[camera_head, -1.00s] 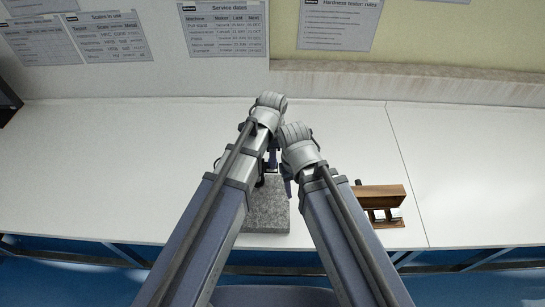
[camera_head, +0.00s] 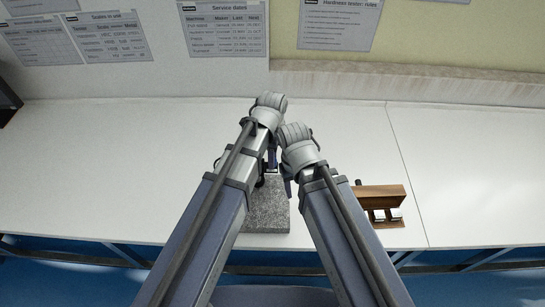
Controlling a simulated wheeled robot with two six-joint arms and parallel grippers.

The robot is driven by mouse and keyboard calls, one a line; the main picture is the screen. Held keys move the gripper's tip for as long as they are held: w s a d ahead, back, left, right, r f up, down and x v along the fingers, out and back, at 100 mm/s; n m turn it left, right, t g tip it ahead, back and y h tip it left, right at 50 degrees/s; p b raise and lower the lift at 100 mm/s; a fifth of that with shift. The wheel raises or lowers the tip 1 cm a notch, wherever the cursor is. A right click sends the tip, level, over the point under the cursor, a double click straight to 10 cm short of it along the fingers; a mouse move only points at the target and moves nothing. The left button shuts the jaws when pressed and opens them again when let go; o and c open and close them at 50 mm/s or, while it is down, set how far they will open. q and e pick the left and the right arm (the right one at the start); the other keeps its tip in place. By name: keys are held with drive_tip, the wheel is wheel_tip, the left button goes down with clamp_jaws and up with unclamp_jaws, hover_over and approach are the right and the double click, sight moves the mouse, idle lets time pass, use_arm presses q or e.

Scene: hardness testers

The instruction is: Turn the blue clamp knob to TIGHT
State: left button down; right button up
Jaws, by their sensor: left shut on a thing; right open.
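A grey speckled stone base (camera_head: 265,215) stands on the bench, with a dark upright part (camera_head: 272,158) of the device above it, mostly covered by my arms. I cannot make out the blue clamp knob or any TIGHT mark; they are hidden. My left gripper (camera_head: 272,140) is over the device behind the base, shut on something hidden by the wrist. My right gripper (camera_head: 288,178) is just right of the device, low beside the base, and open; its fingers are mostly hidden. I cannot tell whether it touches the device.
An open brown wooden box (camera_head: 383,192) with small metal blocks (camera_head: 385,215) sits to the right of my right arm. The white bench (camera_head: 110,170) is clear at left and far right. Printed sheets (camera_head: 225,28) hang on the back wall.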

use_arm(q)
drive_tip(key=c, duration=0.6)
unclamp_jaws()
drive_tip(key=shift+r, duration=0.2)
wheel_tip(320, 180, up, 8)
drive_tip(key=p, duration=0.8)
drive_tip(key=shift+f, duration=0.25)
drive_tip(key=shift+s+f, duration=0.1)
